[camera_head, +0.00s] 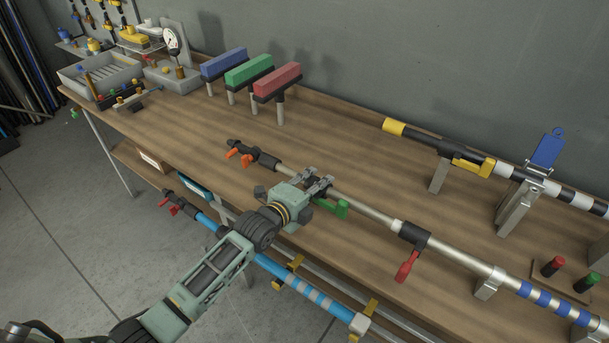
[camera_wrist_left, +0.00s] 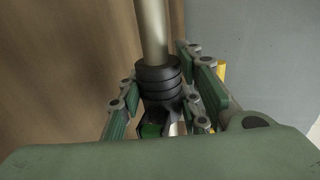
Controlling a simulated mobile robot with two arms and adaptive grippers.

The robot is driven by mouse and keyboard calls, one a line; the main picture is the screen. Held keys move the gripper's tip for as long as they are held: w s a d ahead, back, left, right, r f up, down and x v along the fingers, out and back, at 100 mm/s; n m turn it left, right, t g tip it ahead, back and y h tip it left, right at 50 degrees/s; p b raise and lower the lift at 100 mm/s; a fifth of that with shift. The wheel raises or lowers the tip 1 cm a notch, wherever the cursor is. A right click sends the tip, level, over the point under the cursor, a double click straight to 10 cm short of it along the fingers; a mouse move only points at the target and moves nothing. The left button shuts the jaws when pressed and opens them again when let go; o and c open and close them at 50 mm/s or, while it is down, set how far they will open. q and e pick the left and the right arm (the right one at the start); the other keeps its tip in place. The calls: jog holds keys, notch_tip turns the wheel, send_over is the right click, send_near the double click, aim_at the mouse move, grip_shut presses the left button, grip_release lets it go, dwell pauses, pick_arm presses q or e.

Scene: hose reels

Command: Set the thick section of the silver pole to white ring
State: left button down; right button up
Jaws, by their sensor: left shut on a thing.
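The silver pole (camera_head: 365,206) lies lengthwise above the front of the workbench, and its shaft also shows in the left wrist view (camera_wrist_left: 153,30). My left gripper (camera_head: 319,184) is shut on the pole's black ribbed collar (camera_wrist_left: 158,85), with one finger on each side. A green lever (camera_head: 332,208) sits just under the gripper. A pale ring (camera_head: 398,226) shows farther right on the pole, beside a black clamp with a red lever (camera_head: 407,266). White and blue bands (camera_head: 555,306) lie at the right end. My fingers hide part of the collar. My right gripper is not in view.
An orange-levered clamp (camera_head: 240,152) is at the pole's left end. A black-and-white pole with a yellow end (camera_head: 394,127) stands on supports behind. A blue pole (camera_head: 310,293) lies lower in front. Blue, green and red blocks (camera_head: 277,82) stand at the back.

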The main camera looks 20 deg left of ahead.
pick_arm(q)
jog(key=shift+f, duration=0.1)
jog(key=c, duration=1.2)
grip_release()
jog(key=v, duration=1.2)
jog(key=shift+s, duration=0.1)
